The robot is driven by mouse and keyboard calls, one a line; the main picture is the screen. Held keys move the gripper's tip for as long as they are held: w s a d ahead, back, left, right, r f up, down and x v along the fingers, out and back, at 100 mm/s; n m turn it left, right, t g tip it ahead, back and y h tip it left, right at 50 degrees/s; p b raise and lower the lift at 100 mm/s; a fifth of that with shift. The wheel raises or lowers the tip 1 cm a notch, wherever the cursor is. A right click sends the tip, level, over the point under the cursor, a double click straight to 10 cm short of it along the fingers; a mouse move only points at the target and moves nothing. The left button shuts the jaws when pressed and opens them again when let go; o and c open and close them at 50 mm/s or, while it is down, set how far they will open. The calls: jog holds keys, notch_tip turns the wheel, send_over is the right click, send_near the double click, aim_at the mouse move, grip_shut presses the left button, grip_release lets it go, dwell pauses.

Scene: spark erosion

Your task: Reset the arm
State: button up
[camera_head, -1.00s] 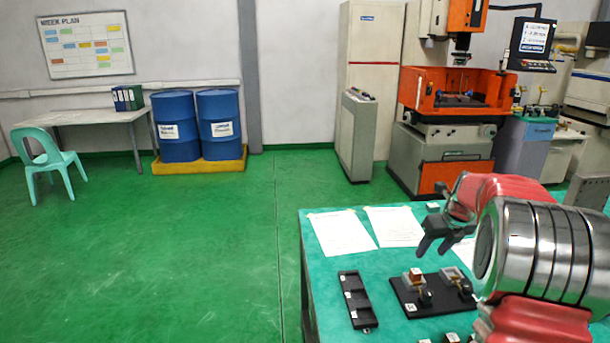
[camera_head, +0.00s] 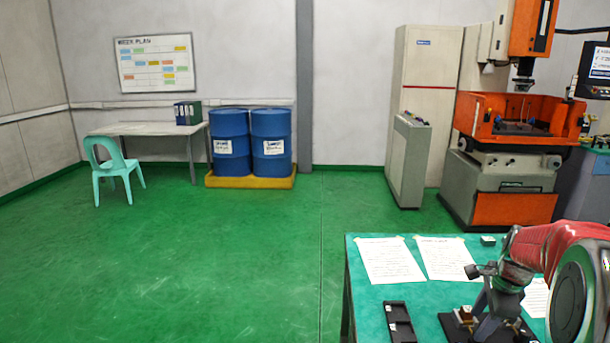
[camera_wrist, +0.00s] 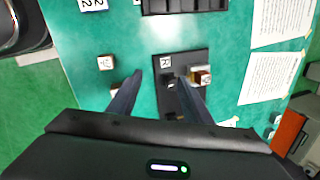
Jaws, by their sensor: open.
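My gripper (camera_wrist: 158,76) is over the green-topped table (camera_head: 365,305) in the wrist view, its two dark fingers apart with nothing between them. In the head view my red and silver arm (camera_head: 567,245) reaches in from the right edge, and the gripper points down over a black base plate (camera_head: 446,322). The plate also shows in the wrist view (camera_wrist: 172,60), with a small holder and a copper-coloured block (camera_wrist: 203,77) on it beside the right finger. The gripper hides part of the plate.
A black slotted rack (camera_head: 398,318) lies left of the plate. Paper sheets (camera_head: 390,260) lie at the table's back. An orange and grey machine (camera_head: 505,170), a tall cabinet (camera_head: 425,95) and blue drums (camera_head: 271,142) stand behind. The green floor at left is open.

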jog(key=s+a+r+n+t, duration=0.1)
jog(key=s+a+r+n, duration=0.4)
jog(key=s+a+n, duration=0.5)
jog(key=s+a+r+n+t, duration=0.1)
jog(key=s+a+r+n, duration=0.4)
jog(key=s+a+n, duration=0.6)
jog(key=s+a, duration=0.3)
jog(key=a, duration=0.2)
jog(key=shift+s+a+r+t, duration=0.2)
jog(key=shift+s+a+t, duration=0.1)
jog(key=shift+t, duration=0.1)
jog(key=shift+c, duration=0.2)
